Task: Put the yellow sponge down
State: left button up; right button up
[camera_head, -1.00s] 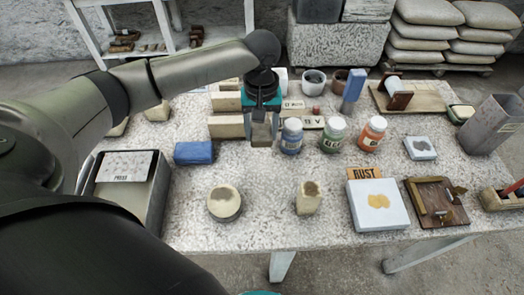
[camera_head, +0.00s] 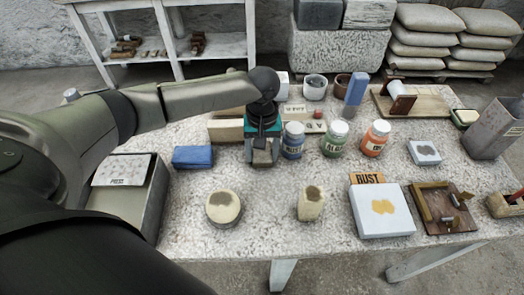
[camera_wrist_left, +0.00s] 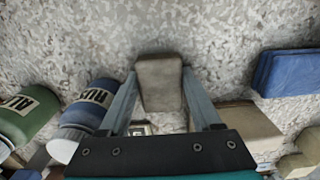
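My left gripper (camera_head: 262,155) hangs over the table's middle, left of the blue-labelled jar (camera_head: 293,140). Its fingers are shut on a small dull tan-brown block, apparently the yellow sponge (camera_head: 262,158). In the left wrist view the sponge (camera_wrist_left: 160,84) sits between the two fingertips (camera_wrist_left: 158,95) and sticks out past them. Its colour looks more brown than yellow. It is close over the speckled table top (camera_head: 270,225); I cannot tell whether it touches. My right gripper is not in view.
A blue block (camera_head: 193,157) lies to the left. Green (camera_head: 335,138) and orange (camera_head: 375,138) jars stand to the right. Bare table lies between the gripper and these.

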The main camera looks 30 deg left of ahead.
aim_at(262, 152)
pick_arm(q)
jog(key=o, duration=0.4)
jog(key=shift+c, duration=0.2)
jog(key=shift+r, duration=0.1)
notch_tip(262, 152, up, 12)
jog(key=p, duration=0.3)
jog(key=shift+p, duration=0.3)
jog(key=shift+w, duration=0.1)
